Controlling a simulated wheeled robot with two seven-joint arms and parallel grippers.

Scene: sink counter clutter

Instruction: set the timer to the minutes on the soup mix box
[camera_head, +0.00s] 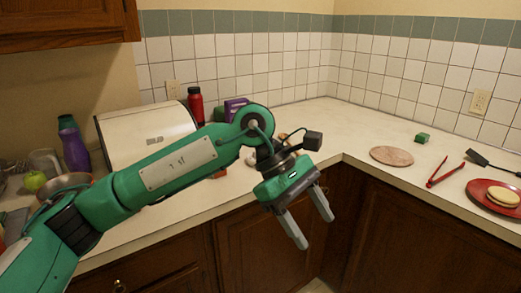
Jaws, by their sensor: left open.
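My left gripper (315,232) is open and empty, pointing down past the front edge of the counter near the inner corner. Its arm crosses the view from the lower left and hides part of the left counter. A purple box (235,105) stands at the back, partly behind the arm; I cannot read it or tell whether it is the soup mix box. No minutes are readable anywhere. My right gripper is not in view.
A bread box (145,133), a red bottle (196,106), a purple bottle (73,148) and a green apple (34,181) stand on the left. The right counter holds a round board (391,156), red tongs (437,173) and a red plate (478,189). The corner counter is largely clear.

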